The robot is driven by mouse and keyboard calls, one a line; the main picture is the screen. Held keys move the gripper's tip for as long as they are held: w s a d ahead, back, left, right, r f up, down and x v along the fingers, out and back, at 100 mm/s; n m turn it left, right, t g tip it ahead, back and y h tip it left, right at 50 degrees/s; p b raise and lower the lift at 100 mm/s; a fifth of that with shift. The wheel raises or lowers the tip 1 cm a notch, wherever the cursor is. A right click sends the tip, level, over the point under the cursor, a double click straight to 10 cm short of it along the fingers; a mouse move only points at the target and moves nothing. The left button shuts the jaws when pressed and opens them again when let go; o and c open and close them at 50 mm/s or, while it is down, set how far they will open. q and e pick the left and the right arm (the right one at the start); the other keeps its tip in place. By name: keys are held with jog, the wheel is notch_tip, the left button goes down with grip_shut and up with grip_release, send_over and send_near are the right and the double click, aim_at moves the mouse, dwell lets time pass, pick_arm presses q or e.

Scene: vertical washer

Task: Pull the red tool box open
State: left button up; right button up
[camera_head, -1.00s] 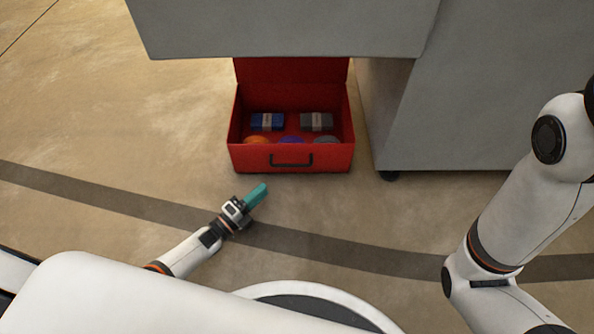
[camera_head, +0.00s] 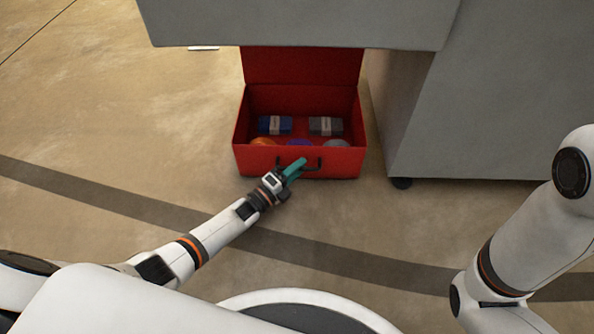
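The red tool box (camera_head: 340,164) sits on the floor, partly beneath the grey body above it. Its lid (camera_head: 303,68) stands up at the back, so the inside shows. A dark handle (camera_head: 320,163) is on its front face. My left gripper (camera_head: 295,168), with teal fingers, is at the front of the box and overlaps the left part of the handle. Whether the fingers touch or surround the handle cannot be told, nor whether they are parted. My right arm is at the right, but its gripper is out of view.
Inside the box are a blue block (camera_head: 275,125), a grey block (camera_head: 326,126) and several rounded items along the front. A grey cabinet (camera_head: 480,100) on a dark caster (camera_head: 401,183) stands close to the right.

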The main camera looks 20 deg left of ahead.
pick_arm(q)
jog(key=shift+c, duration=0.3)
grip_shut()
